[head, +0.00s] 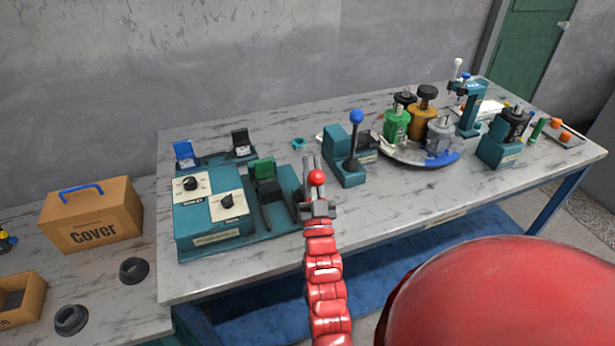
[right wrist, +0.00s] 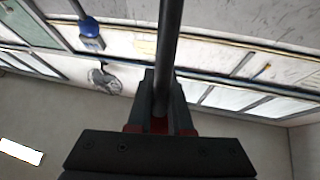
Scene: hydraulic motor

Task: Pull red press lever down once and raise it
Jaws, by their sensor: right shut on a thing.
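The red press lever shows its round red knob (head: 316,177) in the head view, at the right end of the teal press station. My right gripper (head: 317,207) is shut on the lever just below the knob, with the arm reaching in from the front. In the right wrist view a dark lever shaft (right wrist: 169,45) runs up from between the fingers of the right gripper (right wrist: 160,118). The lower part of the lever is largely hidden behind the gripper in the head view. My left gripper is not in view.
The teal control box (head: 210,210) with two black knobs stands left of the gripper. A blue-knobbed lever (head: 356,117) stands to the right on its own teal base. A round tray (head: 400,153) with several motors is further right. A cardboard box (head: 90,215) marked Cover sits at left.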

